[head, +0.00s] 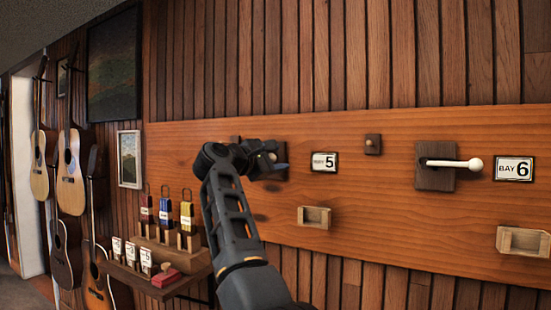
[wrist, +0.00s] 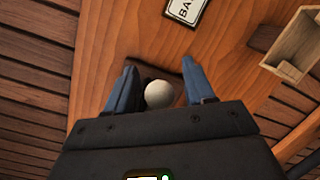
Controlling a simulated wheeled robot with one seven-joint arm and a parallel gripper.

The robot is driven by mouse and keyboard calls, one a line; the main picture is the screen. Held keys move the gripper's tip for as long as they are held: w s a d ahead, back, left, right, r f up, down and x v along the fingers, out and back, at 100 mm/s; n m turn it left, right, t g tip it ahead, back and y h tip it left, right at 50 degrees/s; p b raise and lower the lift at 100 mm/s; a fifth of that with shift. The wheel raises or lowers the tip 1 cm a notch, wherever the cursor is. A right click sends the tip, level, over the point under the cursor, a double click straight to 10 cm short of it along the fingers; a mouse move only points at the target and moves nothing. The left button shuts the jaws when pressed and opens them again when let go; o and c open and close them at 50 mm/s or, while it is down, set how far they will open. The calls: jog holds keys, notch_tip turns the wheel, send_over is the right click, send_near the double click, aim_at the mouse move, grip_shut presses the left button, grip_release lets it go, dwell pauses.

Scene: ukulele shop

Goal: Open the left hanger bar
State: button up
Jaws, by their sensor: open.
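The left hanger bar shows in the wrist view as a pale round knob (wrist: 159,94) at its end. In the head view my gripper (head: 275,160) is in front of the bar's dark mounting block (head: 281,174), left of the bay 5 label (head: 325,162), and hides most of the bar. The right hanger bar (head: 455,163), white with a ball end, points right from its dark block beside the bay 6 label (head: 514,169).
Small wooden brackets (head: 314,217) (head: 523,242) stick out from the board below the bars. A small peg block (head: 373,144) is between the bays. A shelf (head: 165,287) with coloured tags and cards stands lower left. Guitars (head: 72,170) hang at far left.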

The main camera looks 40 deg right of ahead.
grip_shut()
jog(key=shift+f, duration=0.1)
dwell(0.3)
jog(key=shift+s+f, duration=0.1)
